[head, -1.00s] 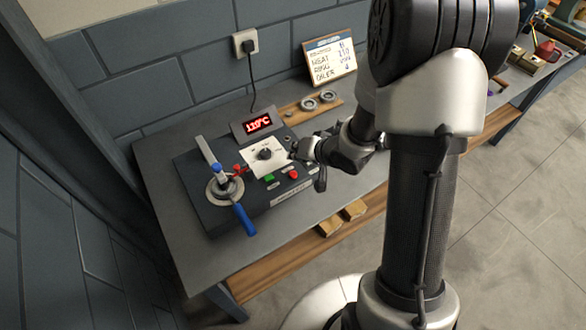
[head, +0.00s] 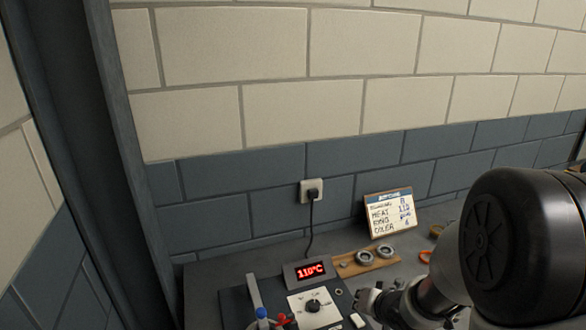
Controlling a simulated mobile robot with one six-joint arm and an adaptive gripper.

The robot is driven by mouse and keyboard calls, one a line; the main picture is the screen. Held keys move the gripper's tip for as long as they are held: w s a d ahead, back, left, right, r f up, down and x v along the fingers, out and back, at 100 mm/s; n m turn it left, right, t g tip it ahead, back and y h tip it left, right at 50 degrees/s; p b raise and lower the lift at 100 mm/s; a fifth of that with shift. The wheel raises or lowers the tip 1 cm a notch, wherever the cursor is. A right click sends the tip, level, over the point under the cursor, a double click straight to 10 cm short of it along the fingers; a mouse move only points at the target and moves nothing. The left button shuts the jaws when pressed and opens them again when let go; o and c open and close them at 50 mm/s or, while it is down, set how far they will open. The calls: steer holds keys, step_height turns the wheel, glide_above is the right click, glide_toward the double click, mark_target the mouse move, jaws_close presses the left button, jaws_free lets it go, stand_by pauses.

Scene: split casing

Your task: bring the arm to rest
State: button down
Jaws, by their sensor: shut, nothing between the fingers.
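My gripper (head: 364,299) is in the lower right of the head view, shut with nothing in it. It is just right of the dial (head: 313,306) on the dark heater unit (head: 232,302), apart from the dial in the picture. I cannot tell its height above the unit. My arm comes in from the right edge, and its large black joint covers the bench behind it. The red display (head: 310,271) on the unit is lit and reads about 110 °C.
A wooden board (head: 368,263) with two metal rings lies behind the gripper. A written sign (head: 391,213) leans at the wall. A wall socket (head: 312,190) feeds a black cable. The bench (head: 215,270) is bare at back left. The unit's front is cut off below.

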steer(key=s+d+r+n+g+h+b, duration=0.1)
steer(key=s+d+r+h, duration=0.2)
steer(key=s+r, duration=0.8)
steer(key=s+a+r+n+g, duration=0.1)
steer(key=s+a+r, duration=0.1)
steer(key=s, duration=0.6)
steer(key=s+a+r+n+g+y+b, duration=0.1)
steer(key=s+a, duration=0.3)
steer(key=s, duration=0.4)
steer(key=shift+s+a+r+n+g, duration=0.3)
steer(key=shift+s+a+r+g, duration=0.05)
steer(key=shift+s+r+g, duration=0.1)
steer(key=c, duration=2.3)
jaws_free()
steer(key=shift+w, duration=0.1)
